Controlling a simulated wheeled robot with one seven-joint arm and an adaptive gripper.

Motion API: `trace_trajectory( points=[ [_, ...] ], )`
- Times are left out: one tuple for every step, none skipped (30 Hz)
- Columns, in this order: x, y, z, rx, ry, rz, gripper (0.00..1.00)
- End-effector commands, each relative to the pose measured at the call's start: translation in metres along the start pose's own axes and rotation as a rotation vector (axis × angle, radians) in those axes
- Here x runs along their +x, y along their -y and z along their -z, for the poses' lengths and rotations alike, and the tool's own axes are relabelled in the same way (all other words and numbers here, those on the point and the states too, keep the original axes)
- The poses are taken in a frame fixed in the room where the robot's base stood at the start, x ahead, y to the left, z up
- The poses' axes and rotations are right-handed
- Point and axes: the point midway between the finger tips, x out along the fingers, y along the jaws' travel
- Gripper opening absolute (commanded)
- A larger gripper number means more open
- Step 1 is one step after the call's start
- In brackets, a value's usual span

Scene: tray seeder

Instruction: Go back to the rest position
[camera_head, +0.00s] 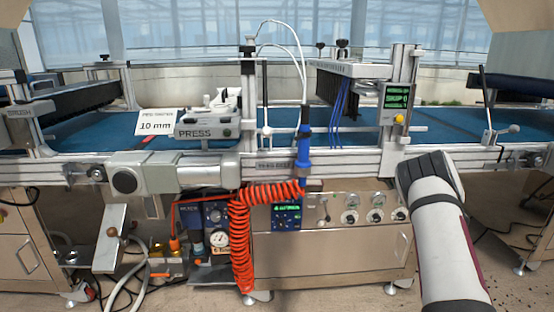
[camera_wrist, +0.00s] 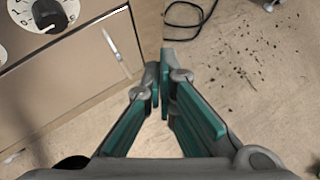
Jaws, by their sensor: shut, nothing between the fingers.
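My gripper (camera_wrist: 158,85) shows in the wrist view with its green-padded fingers angled together. Its tips meet near the middle of the picture with nothing between them. It points down over the floor, beside the cabinet front. In the head view my white arm (camera_head: 446,240) rises from the bottom right to a dark joint in front of the machine's right part. The gripper itself does not show there.
The tray seeder's front rail (camera_head: 270,168) crosses the head view, above a cabinet (camera_head: 330,255) with gauges. A coiled orange hose (camera_head: 240,240) hangs at the middle. In the wrist view a cabinet door handle (camera_wrist: 115,45) is at left; open floor (camera_wrist: 270,60) with dark specks is at right.

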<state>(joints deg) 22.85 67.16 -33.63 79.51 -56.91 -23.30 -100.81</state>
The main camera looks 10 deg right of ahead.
Motion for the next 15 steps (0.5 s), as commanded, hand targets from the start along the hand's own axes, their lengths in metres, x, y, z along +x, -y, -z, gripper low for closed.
trace_trajectory(
  points=[
    [-0.006, -0.002, -0.008, 0.029, 0.01, 0.007, 0.0],
    [-0.012, -0.003, -0.014, 0.054, 0.017, 0.013, 0.0],
    [-0.021, -0.005, -0.023, 0.101, 0.027, 0.025, 0.0],
    [-0.029, -0.006, -0.031, 0.144, 0.037, 0.036, 0.0],
    [-0.039, -0.008, -0.039, 0.193, 0.046, 0.048, 0.0],
    [-0.054, -0.011, -0.05, 0.268, 0.059, 0.064, 0.0],
    [-0.066, -0.014, -0.058, 0.328, 0.068, 0.075, 0.0],
    [-0.079, -0.016, -0.065, 0.392, 0.076, 0.088, 0.0],
    [-0.096, -0.019, -0.073, 0.478, 0.085, 0.104, 0.0],
    [-0.109, -0.022, -0.078, 0.54, 0.09, 0.114, 0.0],
    [-0.122, -0.025, -0.082, 0.603, 0.094, 0.124, 0.0],
    [-0.139, -0.029, -0.086, 0.685, 0.097, 0.136, 0.0],
    [-0.153, -0.032, -0.088, 0.747, 0.098, 0.146, 0.0],
    [-0.166, -0.036, -0.09, 0.808, 0.098, 0.154, 0.0],
    [-0.184, -0.041, -0.091, 0.888, 0.095, 0.163, 0.0]
  ],
)
